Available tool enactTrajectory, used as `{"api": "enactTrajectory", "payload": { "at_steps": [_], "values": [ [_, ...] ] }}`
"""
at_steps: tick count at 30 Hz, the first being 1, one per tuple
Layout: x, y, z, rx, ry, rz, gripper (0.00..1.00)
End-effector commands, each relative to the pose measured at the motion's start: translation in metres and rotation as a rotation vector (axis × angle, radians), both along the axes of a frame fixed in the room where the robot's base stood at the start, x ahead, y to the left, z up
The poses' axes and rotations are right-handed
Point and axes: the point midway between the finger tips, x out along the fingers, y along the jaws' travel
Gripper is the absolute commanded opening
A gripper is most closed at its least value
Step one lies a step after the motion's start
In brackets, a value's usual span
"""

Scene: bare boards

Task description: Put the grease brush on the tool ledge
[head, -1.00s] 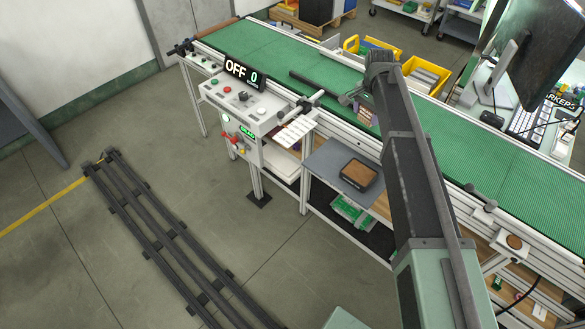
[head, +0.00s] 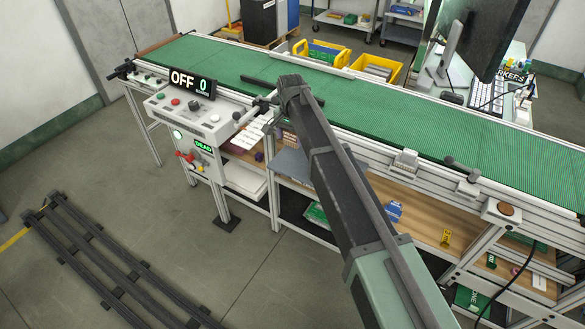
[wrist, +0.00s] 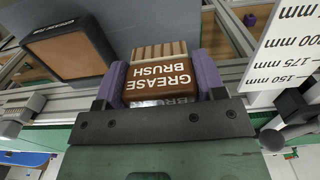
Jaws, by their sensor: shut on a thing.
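The grease brush (wrist: 160,82) is a brown block with white lettering and pale bristles, between the purple fingers of my gripper (wrist: 162,72) in the wrist view. The gripper is shut on it. In the head view my arm hides the gripper and brush. A flat grey ledge (head: 291,163) juts from the conveyor's front, partly behind my arm; I cannot tell for sure that it is the tool ledge. A grey surface (wrist: 112,14) also shows beyond the brush in the wrist view. A dark-framed block with a brown face (wrist: 70,50) sits left of the brush.
The green conveyor (head: 380,105) runs behind my arm, its sign (head: 192,82) reading OFF 0. A control box (head: 190,115) stands left. A white millimetre scale (wrist: 290,50) is close on the right in the wrist view. Shelves (head: 420,215) lie below the belt.

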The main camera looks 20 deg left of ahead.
Motion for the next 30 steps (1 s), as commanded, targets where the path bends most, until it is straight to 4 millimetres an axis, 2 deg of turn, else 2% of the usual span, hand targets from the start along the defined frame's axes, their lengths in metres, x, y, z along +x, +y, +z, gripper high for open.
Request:
{"api": "enactTrajectory", "payload": {
  "at_steps": [1, 7, 13, 20, 25, 26, 30],
  "values": [
    [0.0, 0.0, -0.021, 0.0, 0.0, 0.0, 0.34],
    [0.0, 0.0, -0.022, 0.0, 0.0, 0.0, 0.34],
    [0.0, 0.0, -0.064, 0.0, 0.0, 0.0, 0.34],
    [0.0, 0.0, -0.06, 0.0, 0.0, 0.0, 0.34],
    [0.0, 0.0, -0.065, 0.0, 0.0, 0.0, 0.34],
    [0.0, 0.0, -0.064, 0.0, 0.0, 0.0, 0.68],
    [0.0, 0.0, -0.063, 0.0, 0.0, 0.0, 0.89]
  ]
}}
